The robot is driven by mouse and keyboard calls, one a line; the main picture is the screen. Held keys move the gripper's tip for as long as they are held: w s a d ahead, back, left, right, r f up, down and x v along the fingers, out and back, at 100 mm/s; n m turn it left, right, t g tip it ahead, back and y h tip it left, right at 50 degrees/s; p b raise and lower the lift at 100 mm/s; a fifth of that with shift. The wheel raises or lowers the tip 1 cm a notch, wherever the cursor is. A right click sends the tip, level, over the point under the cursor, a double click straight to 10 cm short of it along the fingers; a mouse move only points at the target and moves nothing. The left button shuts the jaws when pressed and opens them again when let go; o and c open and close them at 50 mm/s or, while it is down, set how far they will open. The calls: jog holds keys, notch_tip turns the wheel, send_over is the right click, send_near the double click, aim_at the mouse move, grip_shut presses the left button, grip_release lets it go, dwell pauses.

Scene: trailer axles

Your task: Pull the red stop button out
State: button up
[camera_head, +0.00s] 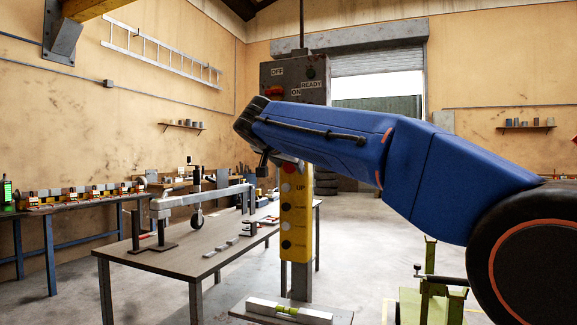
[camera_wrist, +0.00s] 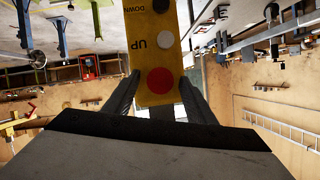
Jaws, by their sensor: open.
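The red stop button (camera_head: 289,168) is at the top of a yellow control box (camera_head: 297,240) that hangs upright on a post; my arm partly covers its top. In the wrist view, which is upside down, the round red button (camera_wrist: 160,81) faces the camera on the yellow box (camera_wrist: 158,20). My gripper (camera_wrist: 159,88) is open, with one dark finger on each side of the box's end and the button between them in the picture. I cannot tell whether the fingers touch the box. In the head view my gripper (camera_head: 263,163) shows only partly, just left of the button.
A grey switch box (camera_head: 290,75) marked OFF, ON and READY is above my arm. A workbench (camera_head: 165,254) with metal parts stands to the left. A spirit level (camera_head: 289,310) lies on a plate below the yellow box. A green stand (camera_head: 433,290) is at the lower right.

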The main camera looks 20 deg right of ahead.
grip_shut()
jog(key=shift+s+a, duration=0.35)
jog(key=shift+s, duration=0.15)
grip_release()
jog(key=shift+s+a, duration=0.1)
jog(key=v, duration=1.7)
jog(key=shift+s, duration=0.15)
